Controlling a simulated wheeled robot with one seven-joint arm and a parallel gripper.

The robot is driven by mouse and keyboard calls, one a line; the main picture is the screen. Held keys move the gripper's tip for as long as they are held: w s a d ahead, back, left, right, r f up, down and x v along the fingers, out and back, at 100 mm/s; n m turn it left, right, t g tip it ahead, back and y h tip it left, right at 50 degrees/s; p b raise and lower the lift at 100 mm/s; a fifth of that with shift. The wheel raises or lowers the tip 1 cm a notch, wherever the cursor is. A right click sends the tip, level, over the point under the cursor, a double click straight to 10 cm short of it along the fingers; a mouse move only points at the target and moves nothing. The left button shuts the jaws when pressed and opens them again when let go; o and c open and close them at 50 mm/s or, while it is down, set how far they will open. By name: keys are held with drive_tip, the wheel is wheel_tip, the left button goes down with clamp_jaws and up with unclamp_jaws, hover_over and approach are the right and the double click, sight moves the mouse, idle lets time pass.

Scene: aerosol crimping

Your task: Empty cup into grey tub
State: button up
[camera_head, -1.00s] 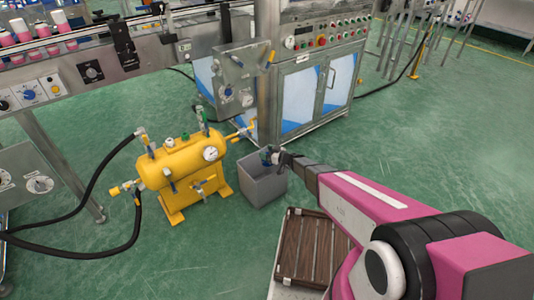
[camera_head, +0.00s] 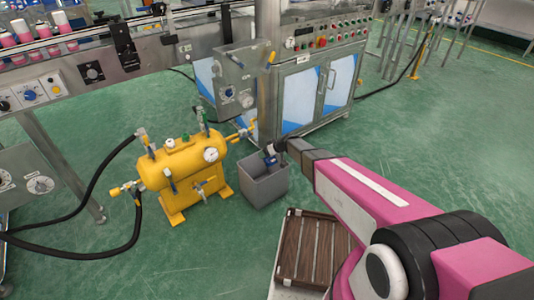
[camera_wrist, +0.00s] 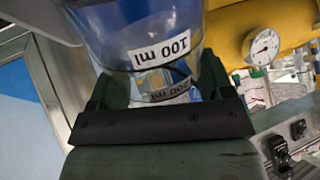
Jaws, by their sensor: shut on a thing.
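A clear cup (camera_wrist: 150,45) with a white "100 ml" label, upside down in the wrist view, sits between the two dark fingers of my gripper (camera_wrist: 158,88). The fingers are shut on it. The cup looks bluish through its wall; I cannot tell how much liquid is in it. In the head view my gripper (camera_head: 272,153) is over the back part of the grey tub (camera_head: 264,190), an open square bin on the floor. The cup is tiny and partly hidden there, so its exact tilt is unclear. The tub's inside is mostly out of sight.
A yellow tank (camera_head: 182,163) with gauge and hoses stands just left of the tub. A steel cabinet (camera_head: 308,98) with a control panel is behind it. A brown slatted tray (camera_head: 312,250) lies in front, at right. Green floor is open at right.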

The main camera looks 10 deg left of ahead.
drive_tip(key=f+g+h, duration=0.1)
drive_tip(key=h, duration=0.1)
drive_tip(key=w+a+f+m+g+h, duration=0.1)
drive_tip(key=shift+f+g+h, duration=0.1)
drive_tip(key=shift+g+h, duration=0.3)
drive_tip(key=g+h, duration=0.1)
drive_tip(key=w+a+f+g+h, duration=0.1)
drive_tip(key=f+g+h, duration=0.1)
drive_tip(key=h, duration=0.1)
drive_tip(key=shift+w+a+f+m, duration=0.2)
drive_tip(key=shift+w+a+m, duration=0.1)
drive_tip(key=shift+m, duration=0.1)
drive_tip(key=shift+a+r+g+h, duration=0.1)
drive_tip(key=shift+a+g+h, duration=0.1)
drive_tip(key=shift+g+h, duration=0.8)
